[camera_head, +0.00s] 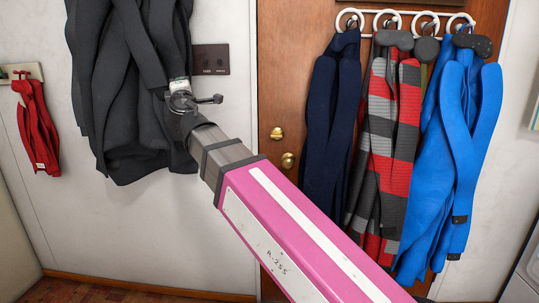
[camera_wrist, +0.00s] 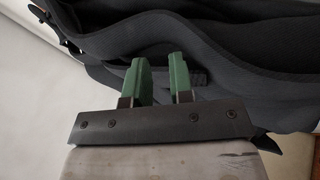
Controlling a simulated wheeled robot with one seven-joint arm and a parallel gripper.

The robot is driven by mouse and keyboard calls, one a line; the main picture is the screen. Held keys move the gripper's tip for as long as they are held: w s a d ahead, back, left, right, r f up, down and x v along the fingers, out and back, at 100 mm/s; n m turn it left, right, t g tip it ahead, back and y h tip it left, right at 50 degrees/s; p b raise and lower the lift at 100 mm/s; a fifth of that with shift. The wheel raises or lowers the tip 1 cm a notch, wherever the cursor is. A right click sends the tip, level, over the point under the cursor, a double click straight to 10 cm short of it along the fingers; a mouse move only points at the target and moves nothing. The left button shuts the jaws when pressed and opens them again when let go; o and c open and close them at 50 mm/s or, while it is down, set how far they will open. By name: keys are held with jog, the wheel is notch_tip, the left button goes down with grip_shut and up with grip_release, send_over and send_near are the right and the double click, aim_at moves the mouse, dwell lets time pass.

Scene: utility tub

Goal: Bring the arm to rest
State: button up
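My pink arm (camera_head: 290,225) reaches from the lower right up to the left in the head view. Its end, my gripper (camera_head: 180,84), is in front of the right side of a dark grey coat (camera_head: 125,75) hanging on the wall. In the wrist view, my gripper (camera_wrist: 160,62) shows two green fingers with a gap between them and nothing held. The coat (camera_wrist: 250,60) fills the background close beyond the fingers. Whether the fingers touch the cloth I cannot tell.
A brown door (camera_head: 285,90) with brass knobs is to the right of my gripper. Navy, striped and blue garments (camera_head: 450,150) hang from white hooks there. A dark switch plate (camera_head: 210,60) is on the wall near my gripper. A red cloth (camera_head: 37,125) hangs far left.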

jog(key=w+d+f+m+g+h, duration=0.35)
jog(key=d+f, duration=0.55)
jog(key=f, duration=0.3)
jog(key=w+d+f+m+g+h, duration=0.3)
jog(key=w+d+f+m, duration=0.2)
jog(key=d+f, duration=0.55)
jog(key=w+d+f+m+g+h, duration=0.4)
jog(key=d+f, duration=0.3)
jog(key=f, duration=0.6)
jog(key=s+d+f+m+g, duration=0.2)
jog(key=d+f+m, duration=0.1)
jog(key=d+f, duration=0.4)
jog(key=s+d+f+m+g, duration=0.2)
jog(key=s+d+f, duration=0.15)
jog(key=f, duration=0.55)
jog(key=s+d+f+m+g+y, duration=0.2)
jog(key=s+d+f+g, duration=0.1)
jog(key=f, duration=0.4)
jog(key=s+d+f+m+g+y, duration=0.2)
jog(key=s+d+f+m+g, duration=0.1)
jog(key=s+d+f, duration=0.2)
jog(key=s+f, duration=0.2)
jog(key=s, duration=0.1)
jog(key=shift+s+d+g, duration=0.25)
jog(key=shift+d+g, duration=0.05)
jog(key=shift+g, duration=0.05)
jog(key=shift+f+m, duration=0.1)
jog(key=shift+m, duration=0.15)
jog(key=shift+s, duration=0.15)
